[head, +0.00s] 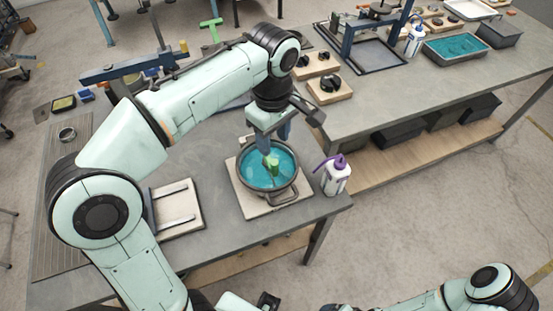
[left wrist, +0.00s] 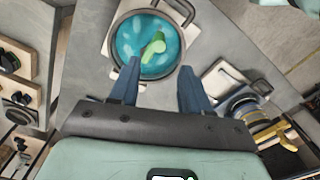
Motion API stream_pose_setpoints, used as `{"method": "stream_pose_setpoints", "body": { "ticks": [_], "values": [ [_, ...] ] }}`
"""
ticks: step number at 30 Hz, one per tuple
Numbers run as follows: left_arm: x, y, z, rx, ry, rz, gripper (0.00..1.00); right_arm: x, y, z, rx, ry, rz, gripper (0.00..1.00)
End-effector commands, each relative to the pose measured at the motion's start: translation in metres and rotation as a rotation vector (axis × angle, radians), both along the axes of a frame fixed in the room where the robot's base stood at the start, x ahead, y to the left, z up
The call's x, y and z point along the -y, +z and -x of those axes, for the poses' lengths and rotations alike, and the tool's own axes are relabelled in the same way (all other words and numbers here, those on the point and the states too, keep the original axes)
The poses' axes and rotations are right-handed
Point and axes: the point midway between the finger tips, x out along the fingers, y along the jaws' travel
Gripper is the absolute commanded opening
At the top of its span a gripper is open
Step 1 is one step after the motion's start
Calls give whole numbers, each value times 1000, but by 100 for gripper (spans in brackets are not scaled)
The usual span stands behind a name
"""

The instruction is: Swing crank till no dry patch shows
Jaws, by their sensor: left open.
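A round grey pan (head: 292,190) with a loop handle sits on a pale square board at the table's front corner and holds blue-teal liquid. A green crank (head: 273,165) stands in its middle; in the left wrist view the crank (left wrist: 154,47) lies slantwise over the liquid. Paler streaks show on the liquid (left wrist: 129,42) there; I cannot tell whether they are dry patches or glare. My left gripper (head: 277,143) is open above the pan, its blue fingers apart and nothing between them. In the left wrist view the crank lies ahead of the fingertips (left wrist: 158,77). My right gripper is out of view.
A white bottle with a purple top (head: 336,178) stands close right of the pan. A pale board with two metal strips (head: 176,205) lies to the left. Boards with black knobs (head: 329,88) and a blue-filled tray (head: 455,47) are on the far bench.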

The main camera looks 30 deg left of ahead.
Motion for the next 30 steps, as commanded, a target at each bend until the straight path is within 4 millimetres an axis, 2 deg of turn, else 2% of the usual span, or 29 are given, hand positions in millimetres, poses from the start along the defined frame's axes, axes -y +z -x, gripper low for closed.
{"method": "stream_pose_setpoints", "body": {
  "ticks": [1, 6, 12, 18, 27, 28, 30],
  "values": [
    [0, -15, 1, -6, 1, -1, 47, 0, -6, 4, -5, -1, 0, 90],
    [0, -52, 1, -6, 0, -1, 47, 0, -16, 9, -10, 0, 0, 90],
    [0, -85, 1, -3, -1, 0, 47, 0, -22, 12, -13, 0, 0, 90],
    [0, -101, 0, -1, 0, 0, 47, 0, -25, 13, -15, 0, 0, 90],
    [0, -103, 0, 0, 0, 0, 47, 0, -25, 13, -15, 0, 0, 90],
    [0, -103, 0, 0, 0, 0, 44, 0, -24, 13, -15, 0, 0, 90],
    [0, -103, 0, 0, 0, 0, 21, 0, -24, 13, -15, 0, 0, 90]
  ]
}}
